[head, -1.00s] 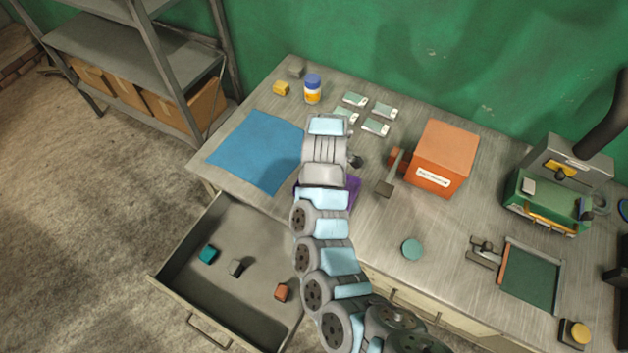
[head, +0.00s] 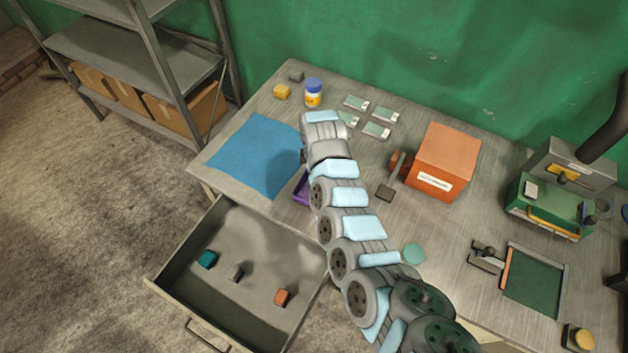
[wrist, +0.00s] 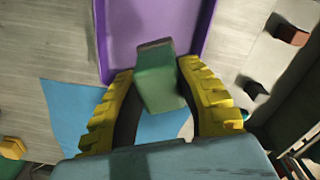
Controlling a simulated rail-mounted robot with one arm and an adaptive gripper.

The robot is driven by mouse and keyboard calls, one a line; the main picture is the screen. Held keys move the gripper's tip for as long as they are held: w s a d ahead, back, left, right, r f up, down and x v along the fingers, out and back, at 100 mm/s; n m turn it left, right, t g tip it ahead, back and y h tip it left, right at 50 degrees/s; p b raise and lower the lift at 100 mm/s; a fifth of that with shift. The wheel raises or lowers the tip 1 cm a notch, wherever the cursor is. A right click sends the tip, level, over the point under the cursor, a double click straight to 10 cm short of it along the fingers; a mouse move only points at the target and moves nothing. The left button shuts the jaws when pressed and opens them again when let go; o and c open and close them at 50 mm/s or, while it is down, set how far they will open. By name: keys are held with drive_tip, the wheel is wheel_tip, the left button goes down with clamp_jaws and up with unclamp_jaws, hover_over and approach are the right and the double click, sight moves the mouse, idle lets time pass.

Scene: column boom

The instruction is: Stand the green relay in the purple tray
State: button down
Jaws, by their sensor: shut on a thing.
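The green relay (wrist: 160,82) is a block held between the two yellow fingers of my gripper (wrist: 158,70) in the wrist view. The gripper is shut on it. The purple tray (wrist: 146,24) lies beyond the relay in that view, with the relay's far end over its near part. I cannot tell whether the relay touches the tray. In the head view the tray shows only as a purple strip (head: 301,190) left of my arm, which hides the rest. The gripper and relay are hidden there.
A blue mat (head: 255,155) lies left of the tray. An open drawer (head: 235,300) below holds several small blocks. An orange box (head: 445,160) stands to the right. A blue-capped jar (head: 313,93) and several pale cards (head: 377,131) are behind.

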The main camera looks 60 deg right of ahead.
drive_tip(key=shift+w+d+f, duration=0.3)
drive_tip(key=shift+w+f, duration=0.15)
drive_tip(key=shift+f, duration=0.25)
drive_tip(key=shift+w+d+f+b, duration=0.15)
drive_tip(key=shift+d+f+b, duration=0.05)
drive_tip(key=shift+d+b, duration=0.1)
drive_tip(key=shift+w+a+f, duration=0.1)
drive_tip(key=shift+f, duration=0.05)
drive_tip(key=shift+f, duration=0.2)
drive_tip(key=shift+d+f+b, duration=0.2)
drive_tip(key=shift+f+b, duration=0.3)
drive_tip(key=shift+f, duration=0.95)
